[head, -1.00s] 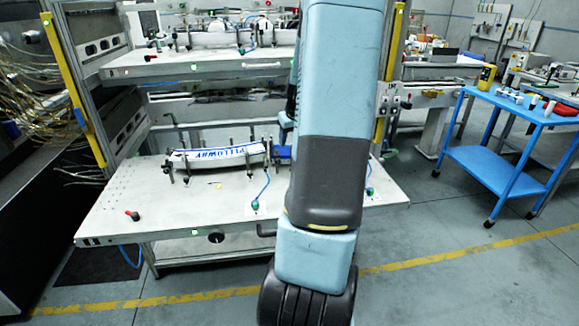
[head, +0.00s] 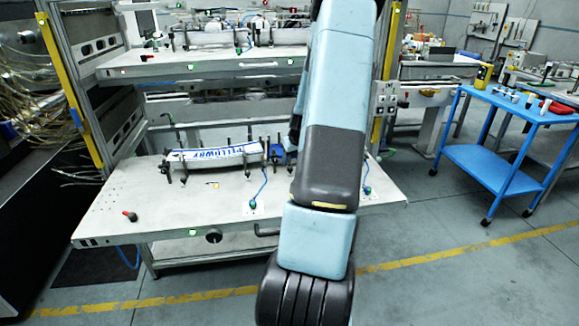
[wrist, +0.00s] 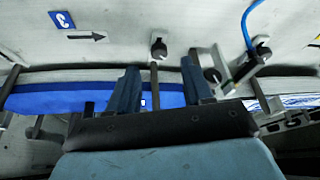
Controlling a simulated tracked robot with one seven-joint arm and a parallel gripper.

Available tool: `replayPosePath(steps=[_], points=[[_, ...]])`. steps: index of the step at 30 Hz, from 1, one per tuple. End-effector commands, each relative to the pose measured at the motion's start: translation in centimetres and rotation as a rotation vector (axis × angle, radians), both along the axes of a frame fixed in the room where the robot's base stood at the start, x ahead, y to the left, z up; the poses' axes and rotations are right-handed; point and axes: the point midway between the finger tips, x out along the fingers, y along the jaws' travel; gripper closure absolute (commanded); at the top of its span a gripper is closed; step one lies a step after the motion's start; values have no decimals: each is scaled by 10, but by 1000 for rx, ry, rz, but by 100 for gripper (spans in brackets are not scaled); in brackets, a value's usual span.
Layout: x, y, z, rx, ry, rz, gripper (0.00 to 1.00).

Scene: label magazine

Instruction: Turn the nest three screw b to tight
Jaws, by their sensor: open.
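In the wrist view my gripper (wrist: 160,86) is open, with two blue fingers spread apart. A dark screw knob (wrist: 158,48) on a thin post shows between and beyond the fingertips, apart from them. Another dark knob (wrist: 212,75) stands by the right finger. I cannot tell which of them is nest three screw b. A blue strip (wrist: 55,98) lies across behind the fingers. In the head view my arm hides the gripper and part of the lower bench (head: 130,195). A white label strip with blue lettering (head: 215,156) lies there among clamp posts.
In the wrist view a blue hose (wrist: 247,25) runs to a knob (wrist: 262,45) at right. A small blue sign (wrist: 63,19) and an arrow mark the plate. An upper shelf (head: 200,62) overhangs the bench. A blue cart (head: 490,165) stands at right.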

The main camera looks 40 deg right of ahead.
Motion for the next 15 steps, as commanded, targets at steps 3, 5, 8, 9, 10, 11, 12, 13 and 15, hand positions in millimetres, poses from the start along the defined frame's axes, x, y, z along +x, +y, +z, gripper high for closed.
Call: replayPosePath(steps=[3,5,8,9,10,11,12,13,15], points=[[6,-1,-17,2,2,2,50],[9,-2,-23,2,1,1,50],[12,-3,-31,1,1,0,50],[13,-4,-33,1,1,0,50],[14,-4,-35,1,1,0,50],[14,-4,-36,1,1,0,50],[15,-4,-38,0,1,0,50],[15,-4,-38,0,1,0,50],[16,-4,-39,0,0,1,50]])
